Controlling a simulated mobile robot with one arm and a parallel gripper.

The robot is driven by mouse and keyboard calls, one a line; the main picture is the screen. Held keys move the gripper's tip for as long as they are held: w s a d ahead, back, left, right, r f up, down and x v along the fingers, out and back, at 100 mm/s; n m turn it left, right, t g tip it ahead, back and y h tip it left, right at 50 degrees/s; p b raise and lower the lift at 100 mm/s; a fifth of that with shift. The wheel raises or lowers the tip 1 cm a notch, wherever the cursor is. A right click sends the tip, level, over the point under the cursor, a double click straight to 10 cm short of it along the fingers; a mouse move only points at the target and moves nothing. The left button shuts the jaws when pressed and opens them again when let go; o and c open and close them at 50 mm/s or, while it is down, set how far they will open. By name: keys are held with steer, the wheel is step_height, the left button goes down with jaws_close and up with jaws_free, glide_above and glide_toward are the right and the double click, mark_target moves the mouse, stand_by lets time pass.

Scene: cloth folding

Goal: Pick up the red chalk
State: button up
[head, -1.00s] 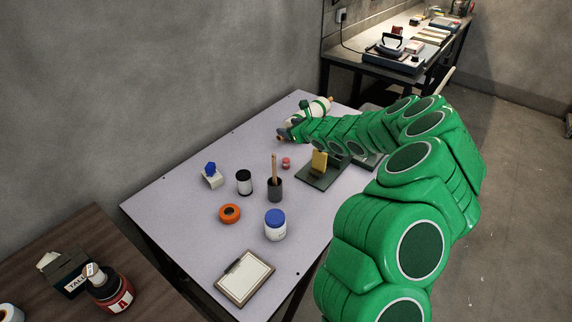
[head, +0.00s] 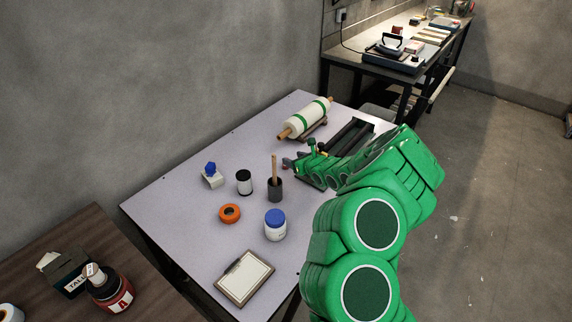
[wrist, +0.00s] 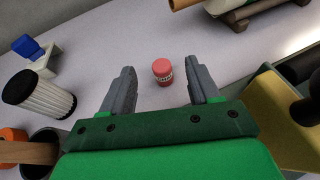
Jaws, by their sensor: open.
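In the head view my gripper (head: 291,163) is low over the table, behind the cup with the wooden stick, and the chalk is largely hidden there. My gripper is open and empty.
Near my gripper stand a dark cup with a stick (head: 275,188), a black-and-white cylinder (head: 244,183) and a blue-lidded jar (head: 275,226). An orange ring (head: 230,213) lies left of the jar. A rolling pin (head: 306,118) rests on a stand behind.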

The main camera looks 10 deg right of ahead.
steer(key=shift+w+f, duration=0.1)
steer(key=shift+f, duration=1.15)
steer(key=shift+x, duration=3.8)
steer(key=shift+a, duration=0.1)
steer(key=c, duration=1)
steer(key=shift+c, duration=0.2)
steer(key=shift+r, duration=0.1)
